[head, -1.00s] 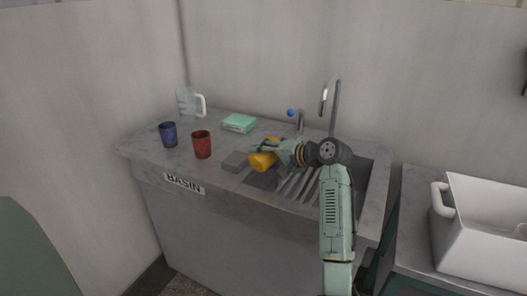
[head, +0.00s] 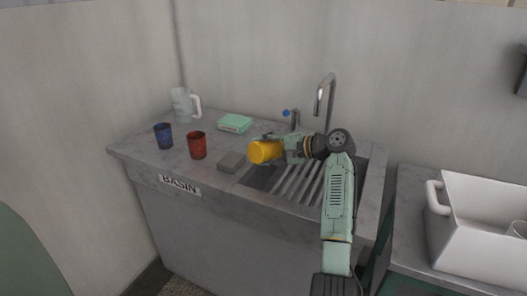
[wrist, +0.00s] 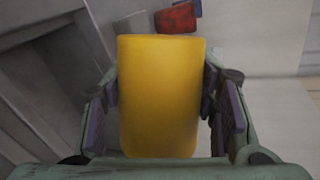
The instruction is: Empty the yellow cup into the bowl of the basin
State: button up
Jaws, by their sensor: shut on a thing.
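The yellow cup (head: 264,152) is held on its side, clear of the counter, above the left end of the sunken bowl of the basin (head: 262,176). My gripper (head: 281,148) is shut around it from the right. In the wrist view the cup (wrist: 160,95) fills the middle between both fingers of my gripper (wrist: 162,110). I cannot see inside the cup or tell whether it holds anything. My arm and the cup hide part of the bowl, which has pale ridges (head: 297,183).
A white tub (head: 470,220) stands at right.

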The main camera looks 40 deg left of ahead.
aim_at(257, 143)
jog(key=s+r+n+t, duration=0.1)
jog(key=r+n+t, duration=0.1)
jog(key=r, duration=0.1)
jog(key=s+r+n+t, duration=0.1)
jog(key=r+n, duration=0.1)
jog(key=shift+s+a+h, duration=0.1)
jog(key=shift+s+h, duration=0.25)
jog(key=shift+h, duration=0.05)
jog(key=shift+s+r+n+t, duration=0.65)
jog(key=shift+n+t, duration=0.05)
jog(key=shift+n, duration=0.1)
jog(key=s+r+n+t+y+b, duration=0.1)
jog(key=s+r+n+t+b, duration=0.4)
jog(key=b, duration=0.6)
jog(key=shift+s+a+r+n+t, duration=0.15)
jog(key=shift+s+a+n+t, duration=0.2)
jog(key=shift+s+n, duration=1.1)
jog(key=shift+d, duration=0.1)
